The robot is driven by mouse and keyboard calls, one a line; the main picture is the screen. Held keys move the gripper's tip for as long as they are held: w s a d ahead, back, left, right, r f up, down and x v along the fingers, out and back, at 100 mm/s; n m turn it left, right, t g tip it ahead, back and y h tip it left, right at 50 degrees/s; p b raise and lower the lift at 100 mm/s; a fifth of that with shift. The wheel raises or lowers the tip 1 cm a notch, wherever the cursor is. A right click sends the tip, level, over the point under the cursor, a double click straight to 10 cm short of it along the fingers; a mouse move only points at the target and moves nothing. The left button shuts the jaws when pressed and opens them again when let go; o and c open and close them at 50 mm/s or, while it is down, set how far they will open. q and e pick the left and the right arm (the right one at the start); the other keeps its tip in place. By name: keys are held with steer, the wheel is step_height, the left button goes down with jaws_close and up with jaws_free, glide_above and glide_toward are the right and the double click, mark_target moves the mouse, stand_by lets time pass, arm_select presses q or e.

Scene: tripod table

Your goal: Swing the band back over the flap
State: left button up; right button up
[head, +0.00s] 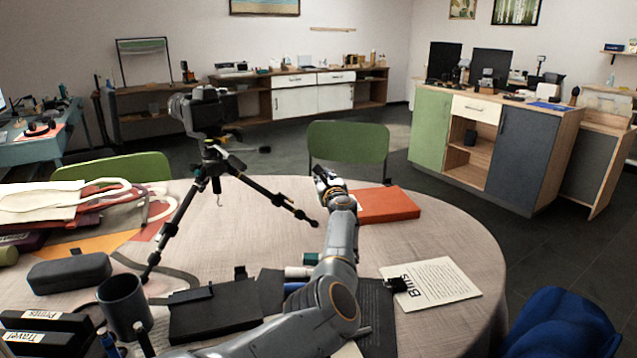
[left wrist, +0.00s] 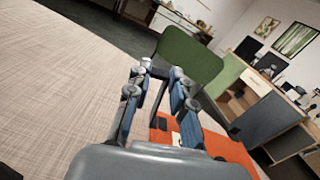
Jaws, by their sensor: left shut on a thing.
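An orange folder (head: 390,206) lies flat near the table's far edge, in the head view just right of my left gripper (head: 327,177). In the left wrist view the folder (left wrist: 232,150) lies below and beyond the fingers, with a small pale patch on it. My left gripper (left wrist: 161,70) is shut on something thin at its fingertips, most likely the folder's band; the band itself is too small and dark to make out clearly. The flap's edge cannot be told apart from the rest of the folder. My right gripper is not in view.
A camera on a black tripod (head: 207,155) stands on the table to the left, one leg reaching close to my left gripper. A green chair (head: 348,143) stands behind the table edge.

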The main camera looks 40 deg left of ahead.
arm_select(q)
steer(key=shift+w+d+r+m+b, duration=0.15)
steer(key=shift+w+d+m+b, duration=0.2)
steer(key=shift+m, duration=0.25)
steer(key=shift+w+d+r+m+b, duration=0.2)
steer(key=shift+w+m, duration=0.2)
steer(key=shift+m, duration=0.2)
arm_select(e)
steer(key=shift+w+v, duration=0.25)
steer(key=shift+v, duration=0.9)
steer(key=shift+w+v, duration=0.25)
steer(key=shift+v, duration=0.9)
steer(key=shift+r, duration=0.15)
arm_select(q)
steer(key=o, duration=0.8)
steer(key=shift+f, duration=0.1)
steer(key=shift+v, duration=3.75)
